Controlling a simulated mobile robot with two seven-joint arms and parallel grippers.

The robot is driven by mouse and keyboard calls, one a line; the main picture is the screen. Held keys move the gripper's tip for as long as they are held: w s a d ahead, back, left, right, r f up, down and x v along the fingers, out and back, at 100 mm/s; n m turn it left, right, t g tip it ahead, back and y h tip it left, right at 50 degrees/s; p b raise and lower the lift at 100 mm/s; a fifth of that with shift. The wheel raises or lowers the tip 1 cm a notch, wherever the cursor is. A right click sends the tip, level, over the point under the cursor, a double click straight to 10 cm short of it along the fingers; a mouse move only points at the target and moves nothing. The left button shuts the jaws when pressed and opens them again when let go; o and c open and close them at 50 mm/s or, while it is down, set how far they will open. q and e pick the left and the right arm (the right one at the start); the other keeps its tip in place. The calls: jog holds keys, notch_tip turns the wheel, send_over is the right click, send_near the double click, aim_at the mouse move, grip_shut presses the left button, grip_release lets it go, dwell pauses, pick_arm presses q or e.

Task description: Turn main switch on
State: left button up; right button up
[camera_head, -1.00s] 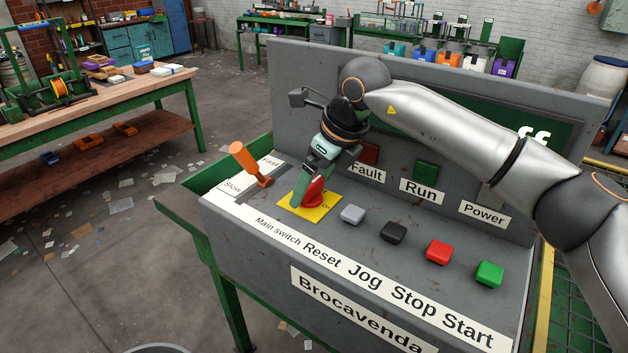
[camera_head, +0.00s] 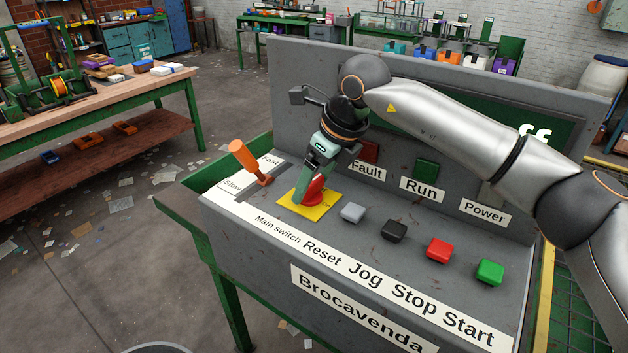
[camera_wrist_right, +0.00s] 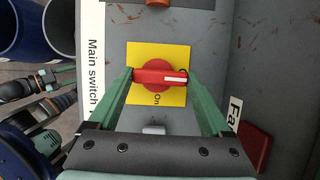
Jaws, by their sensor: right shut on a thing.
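The main switch is a red knob (camera_wrist_right: 160,75) on a yellow plate (camera_wrist_right: 140,52), near the left end of the grey console. In the right wrist view its bar lies nearly sideways, with its white mark to the right. The word "On" is printed below it on the plate. My right gripper (camera_wrist_right: 160,76) is shut on the red knob, one green finger at each end of the bar. The head view also shows the right gripper (camera_head: 308,190) coming down over the knob and hiding part of it. My left gripper is not in the head view; dark parts at the wrist view's left are unclear.
An orange lever (camera_head: 246,160) stands left of the switch. Grey (camera_head: 353,212), black (camera_head: 394,231), red (camera_head: 438,250) and green (camera_head: 489,271) buttons lie to the right. The upright panel (camera_head: 300,75) with Fault, Run and Power labels rises close behind the gripper.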

jog(key=m+t+h+b, duration=0.1)
jog(key=m+b, duration=0.2)
jog(key=m, duration=0.1)
jog(key=shift+s+a+f+b, duration=0.1)
jog(key=shift+b, duration=0.3)
jog(key=shift+m+t+h+b, duration=0.35)
jog(key=shift+m+b, duration=0.25)
jog(key=shift+m, duration=0.4)
jog(key=shift+s+m+h+b, duration=0.1)
jog(key=shift+m+h+b, duration=0.2)
jog(key=shift+m, duration=0.2)
jog(key=shift+a+m, duration=0.1)
jog(key=shift+m, duration=0.3)
jog(key=shift+m+h+b, duration=0.45)
jog(key=shift+m+b, duration=0.2)
jog(key=shift+m, duration=0.25)
jog(key=m, duration=0.1)
jog(key=m+h, duration=0.1)
jog(key=shift+a+r+m, duration=0.15)
jog(key=shift+r+m, duration=0.05)
jog(key=shift+m, duration=0.2)
jog(key=m+h, duration=0.1)
jog(key=m, duration=0.2)
jog(key=shift+s+a+m+h, duration=0.1)
jog(key=shift+m+h, duration=0.2)
jog(key=shift+m, duration=0.1)
jog(key=shift+m+h+p, duration=0.3)
jog(key=shift+m+p, duration=0.05)
jog(key=shift+m, duration=0.45)
